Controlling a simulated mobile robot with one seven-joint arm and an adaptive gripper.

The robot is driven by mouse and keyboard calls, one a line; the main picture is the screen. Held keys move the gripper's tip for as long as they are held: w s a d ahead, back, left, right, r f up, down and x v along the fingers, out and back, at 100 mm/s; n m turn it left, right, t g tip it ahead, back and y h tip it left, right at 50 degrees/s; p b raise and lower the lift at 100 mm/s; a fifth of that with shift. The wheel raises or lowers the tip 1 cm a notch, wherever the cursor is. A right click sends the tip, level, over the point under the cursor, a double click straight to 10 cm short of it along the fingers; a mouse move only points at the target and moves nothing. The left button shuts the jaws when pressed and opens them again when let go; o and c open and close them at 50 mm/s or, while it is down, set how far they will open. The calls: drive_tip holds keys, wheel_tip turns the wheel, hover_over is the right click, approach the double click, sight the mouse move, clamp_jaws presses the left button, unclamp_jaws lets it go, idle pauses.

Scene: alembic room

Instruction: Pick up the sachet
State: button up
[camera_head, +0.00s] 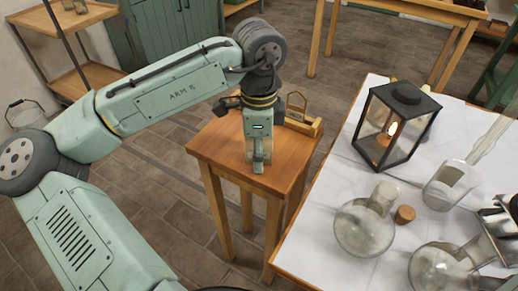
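My gripper (258,164) points down over the small wooden table (207,147), near the middle of its top. I see it mostly from behind, and its fingers run together in this view, so I cannot tell whether they are open or shut. I cannot make out a sachet for sure. My gripper and wrist cover part of the tabletop, and whatever lies there is hidden.
A brass-coloured object with an upright loop (299,121) stands at the table's back right edge. At right, a white-covered table (330,250) holds a black lantern (397,125), several glass flasks (364,229) and a cork (404,214). Floor is clear at lower left.

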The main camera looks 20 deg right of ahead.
drive_tip(key=shift+c, duration=0.5)
clamp_jaws()
drive_tip(key=shift+r, duration=0.15)
